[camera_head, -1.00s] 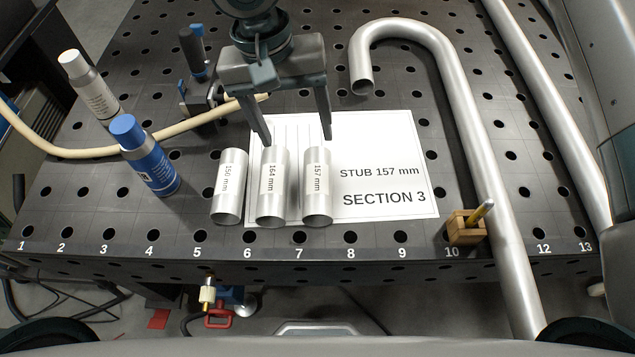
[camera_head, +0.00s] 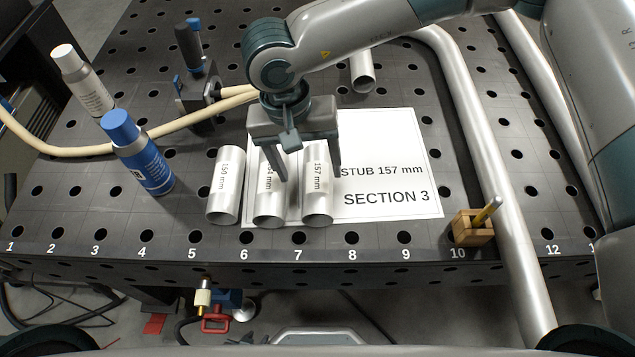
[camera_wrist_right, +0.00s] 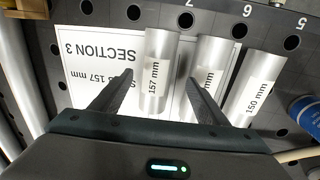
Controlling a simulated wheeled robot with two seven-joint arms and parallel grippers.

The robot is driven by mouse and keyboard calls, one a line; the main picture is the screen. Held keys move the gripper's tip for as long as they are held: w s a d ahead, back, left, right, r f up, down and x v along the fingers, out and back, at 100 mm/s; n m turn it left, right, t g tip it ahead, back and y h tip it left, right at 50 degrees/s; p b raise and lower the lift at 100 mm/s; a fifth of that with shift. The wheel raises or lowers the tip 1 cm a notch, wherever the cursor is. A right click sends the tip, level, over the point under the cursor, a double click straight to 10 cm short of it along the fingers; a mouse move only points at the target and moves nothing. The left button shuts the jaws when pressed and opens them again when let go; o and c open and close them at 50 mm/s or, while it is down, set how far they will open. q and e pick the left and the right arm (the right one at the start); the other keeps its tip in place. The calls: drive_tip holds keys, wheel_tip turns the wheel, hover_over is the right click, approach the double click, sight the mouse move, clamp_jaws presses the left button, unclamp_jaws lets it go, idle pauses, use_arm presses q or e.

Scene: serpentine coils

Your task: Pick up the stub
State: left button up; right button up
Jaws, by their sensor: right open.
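The stub labelled 157 mm (camera_head: 318,207) is a short silver tube lying on the white sheet marked "STUB 157 mm, SECTION 3" (camera_head: 405,150). It is the rightmost of three stubs in the head view. The 164 mm stub (camera_head: 268,208), its label partly covered by a finger, and the 150 mm stub (camera_head: 225,188) lie to its left. My right gripper (camera_head: 308,178) is open above the 157 mm stub. In the right wrist view the 157 mm stub (camera_wrist_right: 163,50) shows between the fingertips (camera_wrist_right: 160,74), with nothing gripped. My left gripper is not in view.
A blue bottle (camera_head: 142,160) and a white bottle (camera_head: 82,82) stand at the left, near a clamp (camera_head: 195,90) and a beige hose (camera_head: 60,150). A long bent pipe (camera_head: 480,140) and a wooden block with a pencil (camera_head: 472,228) are at the right.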

sight(315, 174)
use_arm(q)
drive_tip(key=shift+s, duration=0.15)
use_arm(e)
drive_tip(key=f, duration=0.1)
drive_tip(key=d+f, duration=0.1)
drive_tip(key=f, duration=0.1)
drive_tip(key=w+f, duration=0.1)
drive_tip(key=shift+d+f, duration=0.15)
drive_tip(key=shift+f, duration=0.3)
use_arm(q)
drive_tip(key=shift+w, duration=0.25)
drive_tip(key=shift+s, duration=0.15)
use_arm(e)
drive_tip(key=c, duration=1.5)
